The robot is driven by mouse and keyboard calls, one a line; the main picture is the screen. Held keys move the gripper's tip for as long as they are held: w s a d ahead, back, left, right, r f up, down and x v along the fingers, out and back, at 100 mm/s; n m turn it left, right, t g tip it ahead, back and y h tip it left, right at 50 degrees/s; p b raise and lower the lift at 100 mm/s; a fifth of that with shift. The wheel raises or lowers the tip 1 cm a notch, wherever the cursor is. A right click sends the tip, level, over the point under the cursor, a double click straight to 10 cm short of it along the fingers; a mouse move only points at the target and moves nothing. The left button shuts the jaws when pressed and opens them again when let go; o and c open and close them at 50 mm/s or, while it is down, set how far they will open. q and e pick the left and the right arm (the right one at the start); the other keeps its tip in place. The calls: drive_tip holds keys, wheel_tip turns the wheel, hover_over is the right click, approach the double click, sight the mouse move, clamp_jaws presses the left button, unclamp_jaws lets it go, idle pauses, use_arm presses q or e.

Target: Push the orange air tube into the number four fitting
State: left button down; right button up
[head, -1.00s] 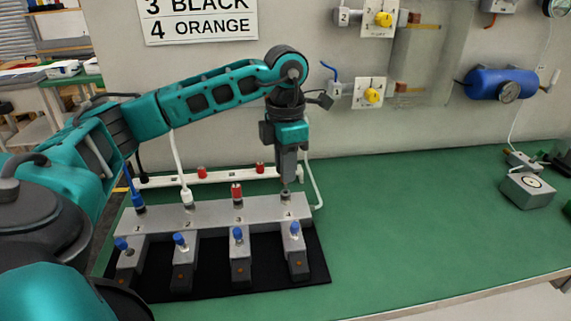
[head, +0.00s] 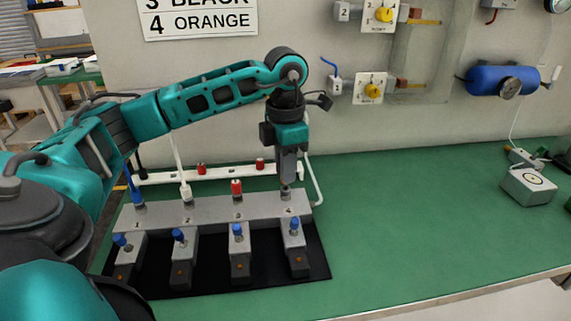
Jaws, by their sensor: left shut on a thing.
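The grey manifold block (head: 215,211) lies on the bench with a row of numbered top fittings. The number four fitting (head: 286,195) is at its right end. My left gripper (head: 287,183) points straight down right above this fitting, its tips at or nearly at its top. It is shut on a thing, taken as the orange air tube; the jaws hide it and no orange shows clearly. I cannot tell whether the tube end is inside the fitting. A blue tube (head: 133,185) stands in fitting one and a white tube (head: 178,155) in fitting two. My right gripper is not in view.
Blue-knobbed valves (head: 294,226) stand in front of the manifold on a black mat (head: 316,255). A white rail (head: 230,172) with red collars lies behind it, and a white hose (head: 317,182) curves at its right.

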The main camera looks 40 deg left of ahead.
use_arm(q)
drive_tip(key=shift+f+b, duration=0.5)
drive_tip(key=shift+f, duration=0.3)
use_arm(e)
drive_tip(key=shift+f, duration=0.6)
use_arm(q)
drive_tip(key=c, duration=1)
unclamp_jaws()
drive_tip(key=shift+o, duration=0.2)
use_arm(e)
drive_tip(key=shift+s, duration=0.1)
use_arm(q)
wheel_tip(320, 180, up, 3)
drive_tip(key=shift+r, duration=0.1)
wheel_tip(320, 180, up, 9)
drive_tip(key=shift+f+p, duration=0.2)
drive_tip(key=shift+p, duration=1.05)
drive_tip(key=shift+r, duration=0.55)
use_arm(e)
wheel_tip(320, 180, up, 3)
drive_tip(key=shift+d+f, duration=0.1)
